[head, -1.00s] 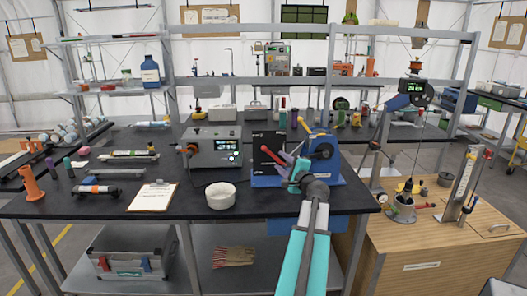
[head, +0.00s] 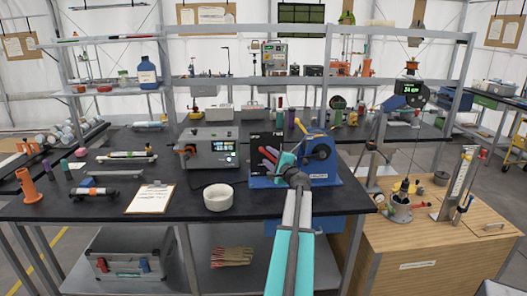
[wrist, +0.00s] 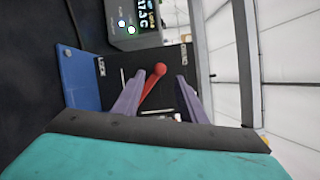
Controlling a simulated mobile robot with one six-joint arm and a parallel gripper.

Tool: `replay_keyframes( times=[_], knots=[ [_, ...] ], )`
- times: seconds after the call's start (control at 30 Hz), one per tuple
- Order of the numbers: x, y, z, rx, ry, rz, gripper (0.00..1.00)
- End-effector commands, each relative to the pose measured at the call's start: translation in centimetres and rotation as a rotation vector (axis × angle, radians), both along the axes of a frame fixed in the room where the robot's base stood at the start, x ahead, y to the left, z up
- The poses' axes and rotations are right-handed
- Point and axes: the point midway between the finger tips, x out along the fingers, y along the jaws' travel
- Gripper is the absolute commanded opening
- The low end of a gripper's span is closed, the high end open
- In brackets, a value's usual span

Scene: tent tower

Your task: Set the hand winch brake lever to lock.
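The hand winch (head: 318,152) stands on the bench, with a blue frame, a drum and a black panel (head: 258,142). Its red brake lever (head: 268,151) shows at the panel, partly hidden by my gripper (head: 283,163). In the wrist view the round-ended red lever (wrist: 158,71) stands between the two purple fingers of my gripper (wrist: 154,84). The fingers are open, one on each side of it; I cannot tell whether either touches. The word LOCK shows on the panel left of the lever, near the blue base plate (wrist: 80,80); another small label is to the right.
A grey box with a lit display (head: 212,148) stands left of the winch. A white bowl (head: 219,197) and a clipboard (head: 150,199) lie in front on the black bench. A wooden cabinet (head: 425,235) stands at the right.

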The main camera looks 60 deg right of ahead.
Motion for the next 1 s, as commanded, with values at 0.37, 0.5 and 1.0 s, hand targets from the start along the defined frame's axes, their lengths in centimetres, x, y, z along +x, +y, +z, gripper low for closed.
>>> replay_keyframes(
  times=[0.37,0.5,1.0],
  knots=[
    [3.4,-2.2,-0.1,0.001,0.0,0.001,0.38],
    [4.4,-2.8,-0.1,0.0,0.0,0.002,0.38],
    [5.2,-3.1,-0.2,0.0,0.0,0.003,0.38]
  ],
)
